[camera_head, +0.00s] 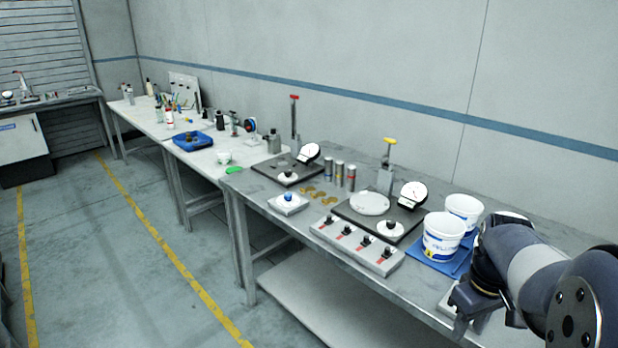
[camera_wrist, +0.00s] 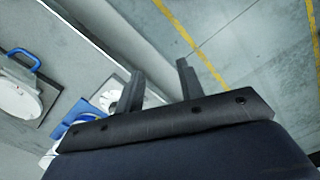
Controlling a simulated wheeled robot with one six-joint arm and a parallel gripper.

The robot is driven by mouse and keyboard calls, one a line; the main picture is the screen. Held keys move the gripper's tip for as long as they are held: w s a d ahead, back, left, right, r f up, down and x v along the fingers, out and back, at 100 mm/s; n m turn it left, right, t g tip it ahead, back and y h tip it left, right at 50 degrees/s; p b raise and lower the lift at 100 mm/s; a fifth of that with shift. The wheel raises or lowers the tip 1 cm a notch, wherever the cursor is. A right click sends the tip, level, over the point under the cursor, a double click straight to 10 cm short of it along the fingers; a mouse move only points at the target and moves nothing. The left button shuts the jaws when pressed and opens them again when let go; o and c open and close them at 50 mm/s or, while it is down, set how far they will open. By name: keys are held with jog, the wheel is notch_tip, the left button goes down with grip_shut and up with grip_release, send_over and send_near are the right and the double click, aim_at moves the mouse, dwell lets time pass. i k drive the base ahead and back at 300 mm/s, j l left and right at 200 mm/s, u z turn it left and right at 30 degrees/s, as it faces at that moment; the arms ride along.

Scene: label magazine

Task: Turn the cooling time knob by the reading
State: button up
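A grey panel (camera_head: 357,243) with a row of several black knobs lies near the bench's front edge in the head view. Behind it, a black knob on a white dial (camera_head: 390,231) sits on a dark plate beside a round white gauge (camera_head: 413,195). A small white box with a blue knob (camera_head: 288,201) stands further left. I cannot read which knob is the cooling time one. My gripper (camera_head: 463,312) is low at the right, by the bench's front edge, right of the panel. In the wrist view its two fingers (camera_wrist: 160,87) are apart with nothing between them.
White buckets (camera_head: 443,237) stand on a blue mat (camera_head: 437,262) between the dark plate and my arm. A pale piece (camera_head: 446,296) is partly hidden behind my gripper. A second gauge (camera_head: 308,153) and metal cylinders (camera_head: 339,172) stand further back. Floor in front is clear.

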aim_at(288, 196)
jog(key=i+j, duration=0.45)
jog(key=i+j+z, duration=0.1)
jog(key=i+j, duration=0.75)
jog(key=j, duration=0.25)
jog(key=i+j+z, duration=0.1)
jog(key=i+j, duration=0.3)
jog(key=j, duration=0.15)
jog(key=i+j, duration=0.45)
jog(key=j+z, duration=0.05)
jog(key=j, duration=0.05)
